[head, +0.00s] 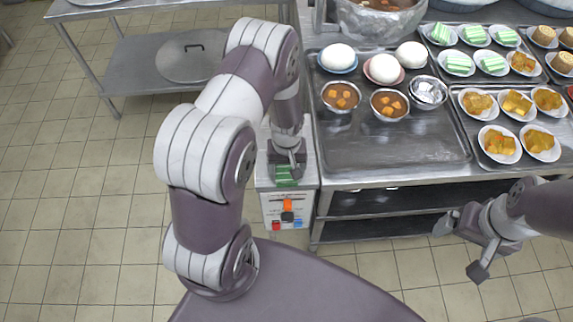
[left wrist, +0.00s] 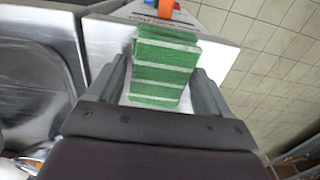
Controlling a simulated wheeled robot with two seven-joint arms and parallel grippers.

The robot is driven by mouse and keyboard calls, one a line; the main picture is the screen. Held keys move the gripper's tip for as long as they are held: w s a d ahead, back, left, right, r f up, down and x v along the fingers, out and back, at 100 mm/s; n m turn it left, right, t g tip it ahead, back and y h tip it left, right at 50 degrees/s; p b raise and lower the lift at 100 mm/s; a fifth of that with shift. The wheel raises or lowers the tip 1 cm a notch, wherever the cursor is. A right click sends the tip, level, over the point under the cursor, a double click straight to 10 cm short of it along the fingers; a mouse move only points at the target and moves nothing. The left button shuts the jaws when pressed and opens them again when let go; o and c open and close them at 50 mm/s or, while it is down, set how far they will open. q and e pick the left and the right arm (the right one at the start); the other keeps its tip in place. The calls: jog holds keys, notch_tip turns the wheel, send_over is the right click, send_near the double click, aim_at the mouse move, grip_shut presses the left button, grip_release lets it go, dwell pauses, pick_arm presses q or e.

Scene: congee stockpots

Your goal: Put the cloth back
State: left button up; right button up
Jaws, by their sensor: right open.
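A green cloth with white stripes (head: 286,180) lies folded on the top of a narrow pale cabinet (head: 264,177). My left gripper (head: 287,167) points down right at the cloth and partly covers it in the head view. In the left wrist view the cloth (left wrist: 164,68) shows between the two spread fingers of my left gripper (left wrist: 160,85), with a gap on each side. Whether the fingertips reach down to the cloth's level is hard to tell. My right gripper (head: 462,246) is open and empty, in front of the counter at the right.
The cabinet front has an orange knob (head: 287,205) and coloured buttons. Right of it, a steel counter tray (head: 400,150) carries bowls and several small dishes, with a large pot (head: 378,22) behind. A side shelf holds a round lid (head: 190,60). Tiled floor lies open at left.

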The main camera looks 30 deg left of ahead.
aim_at(287, 169)
pick_arm(q)
jog(key=shift+o, duration=0.2)
notch_tip(287, 169, up, 13)
jog(key=s+d+r+m+t, duration=0.1)
jog(key=s+d+r+m, duration=0.4)
jog(key=s+r+m, duration=0.1)
jog(key=s+r, duration=0.1)
jog(key=s, duration=0.1)
jog(key=shift+s+m, duration=0.3)
jog(key=shift+s+d+r, duration=0.1)
dwell(0.7)
